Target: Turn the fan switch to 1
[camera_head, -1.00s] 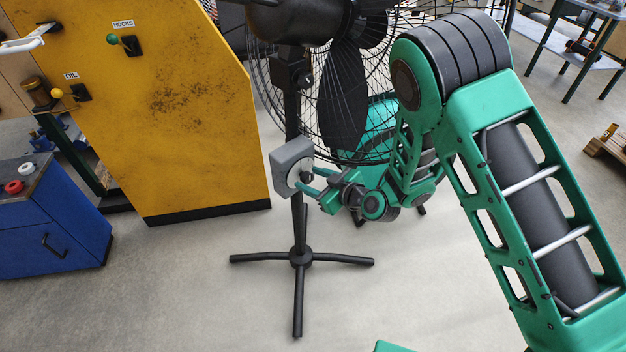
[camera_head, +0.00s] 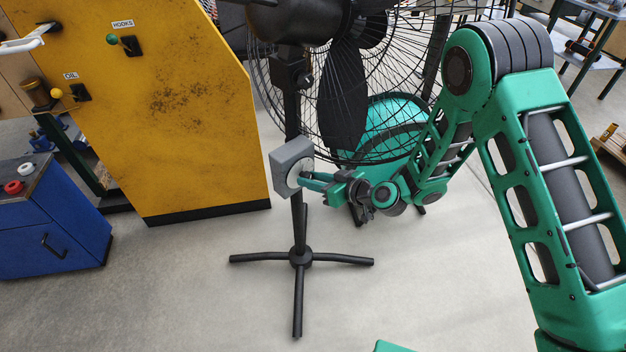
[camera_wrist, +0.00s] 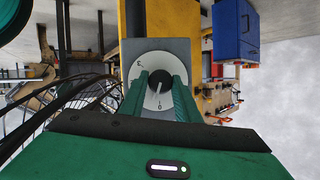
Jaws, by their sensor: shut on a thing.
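The fan switch is a grey box (camera_head: 285,158) with a round white dial, mounted on the black stand of the fan (camera_head: 345,95). In the wrist view the dial (camera_wrist: 142,82) faces me with a dark knob (camera_wrist: 160,78) at its centre. A light line on the knob points down in that view, towards a small mark that looks like a 0. Another mark sits at the dial's upper left, too small to read surely. My gripper (camera_head: 303,180) reaches the dial from the right, its two green fingers shut on the knob. The fingers hide part of the dial's lower half.
A yellow cabinet (camera_head: 185,130) with small levers stands left of the fan. A blue cabinet (camera_head: 50,225) is at the far left. The fan's wire cage (camera_head: 405,110) is close behind and above my arm. The floor around the stand's feet (camera_head: 300,257) is clear.

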